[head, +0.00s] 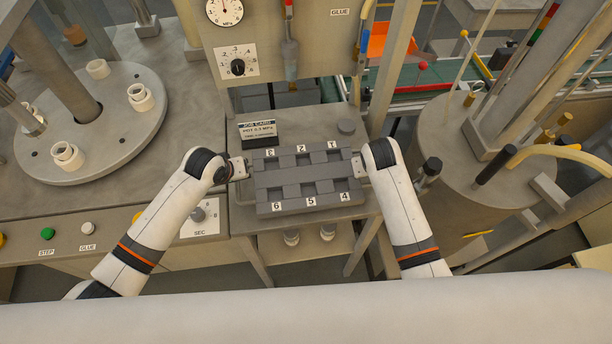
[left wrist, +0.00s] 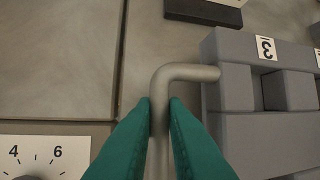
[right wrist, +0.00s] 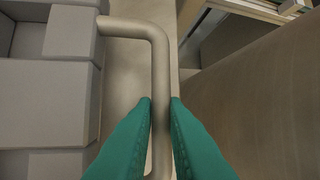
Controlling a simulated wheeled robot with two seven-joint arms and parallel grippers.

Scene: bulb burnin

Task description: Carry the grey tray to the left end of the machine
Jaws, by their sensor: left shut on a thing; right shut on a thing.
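The grey tray (head: 309,187) has several numbered slots and a bar handle at each short end. It is in the middle of the head view, over the small side table; I cannot tell whether it touches the top. My left gripper (head: 238,170) is shut on the tray's left handle, which shows between the green fingers in the left wrist view (left wrist: 163,105). My right gripper (head: 361,167) is shut on the right handle, seen in the right wrist view (right wrist: 160,105). The slots look empty. The machine (head: 180,160) with its round plate stands on the left.
A job card (head: 260,132) stands behind the tray. A round turntable (head: 105,125) with white cups is on the left bench. A dial panel (head: 200,219) and buttons line the bench front. A large drum (head: 465,160) stands close on the right.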

